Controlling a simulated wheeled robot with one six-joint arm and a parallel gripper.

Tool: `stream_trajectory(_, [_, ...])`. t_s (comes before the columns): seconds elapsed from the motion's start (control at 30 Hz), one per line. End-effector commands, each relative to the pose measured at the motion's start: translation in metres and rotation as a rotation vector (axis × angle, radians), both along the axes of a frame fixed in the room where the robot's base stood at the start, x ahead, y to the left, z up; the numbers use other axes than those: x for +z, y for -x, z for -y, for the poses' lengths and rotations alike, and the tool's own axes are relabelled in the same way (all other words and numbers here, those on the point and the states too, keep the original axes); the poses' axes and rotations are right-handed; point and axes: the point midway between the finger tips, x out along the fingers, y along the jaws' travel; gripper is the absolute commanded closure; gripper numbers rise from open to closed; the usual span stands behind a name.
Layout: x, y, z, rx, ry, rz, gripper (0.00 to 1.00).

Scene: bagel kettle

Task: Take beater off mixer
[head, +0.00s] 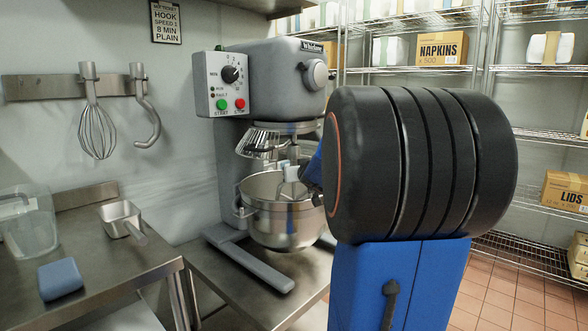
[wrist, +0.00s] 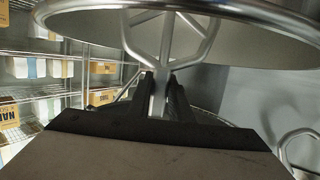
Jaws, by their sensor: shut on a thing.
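The grey mixer (head: 275,85) stands on the steel table with its bowl (head: 285,225) below the head. The pale metal beater (head: 292,187) shows at the bowl's mouth, its lower part hidden inside the bowl. In the wrist view, the beater (wrist: 165,40) spreads its bars inside the bowl, whose rim (wrist: 85,7) shows. My gripper (wrist: 160,88) is shut on the beater's stem, a dark finger on each side. In the head view my own arm hides most of the gripper. Whether the stem's top touches the mixer's shaft I cannot tell.
A wire guard (head: 265,140) sits under the mixer head, close to the beater. A whisk (head: 97,130) and a hook (head: 150,115) hang on the wall rack.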

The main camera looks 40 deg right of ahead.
Motion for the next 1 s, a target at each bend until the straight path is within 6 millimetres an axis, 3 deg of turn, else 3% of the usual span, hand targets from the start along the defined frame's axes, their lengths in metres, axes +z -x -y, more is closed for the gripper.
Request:
stream_trajectory(0.53, [-0.008,0.002,0.000,-0.001,0.000,0.006,1.00])
stream_trajectory(1.0, [-0.011,0.033,0.003,-0.002,-0.009,0.121,1.00])
